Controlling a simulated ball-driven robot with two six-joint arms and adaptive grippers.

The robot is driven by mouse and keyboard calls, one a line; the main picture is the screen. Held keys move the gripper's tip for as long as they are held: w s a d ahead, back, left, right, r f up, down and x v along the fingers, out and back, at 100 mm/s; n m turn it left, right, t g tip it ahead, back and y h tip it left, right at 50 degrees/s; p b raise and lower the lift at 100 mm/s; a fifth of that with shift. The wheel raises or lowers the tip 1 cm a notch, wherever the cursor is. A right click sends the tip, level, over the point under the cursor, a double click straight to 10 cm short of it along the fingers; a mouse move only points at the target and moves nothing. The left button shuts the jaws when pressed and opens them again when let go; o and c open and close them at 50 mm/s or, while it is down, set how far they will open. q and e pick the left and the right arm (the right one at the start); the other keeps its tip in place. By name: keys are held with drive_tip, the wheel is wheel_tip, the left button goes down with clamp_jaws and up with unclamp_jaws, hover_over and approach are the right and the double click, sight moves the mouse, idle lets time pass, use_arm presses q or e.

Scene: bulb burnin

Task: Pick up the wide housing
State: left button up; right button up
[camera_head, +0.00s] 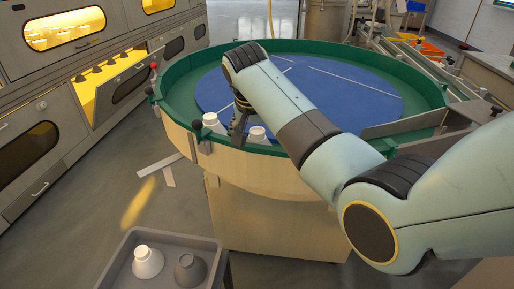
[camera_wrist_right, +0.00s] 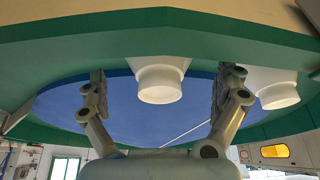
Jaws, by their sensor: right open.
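Two white housings stand on the green rim band of the round table, a left one (camera_head: 212,121) and a right one (camera_head: 258,134). In the right wrist view, one white housing (camera_wrist_right: 160,84) shows between the spread fingers of my right gripper (camera_wrist_right: 164,78), touching neither finger. A second white housing (camera_wrist_right: 277,92) is to the right, outside the fingers. In the head view my right gripper (camera_head: 239,118) is lowered between the two housings and partly hidden by my arm. I cannot tell which housing is the wide one. My left gripper is out of view.
A grey tray (camera_head: 118,272) at the lower left holds a white housing (camera_head: 148,262) and a dark grey one (camera_head: 189,270). The table's raised green wall (camera_head: 300,46) surrounds a blue disc (camera_head: 340,85).

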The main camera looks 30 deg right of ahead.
drive_tip(key=shift+x, duration=1.15)
drive_tip(key=c, duration=0.5)
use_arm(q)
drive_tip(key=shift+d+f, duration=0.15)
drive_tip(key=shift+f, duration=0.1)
use_arm(e)
drive_tip(key=c, duration=0.7)
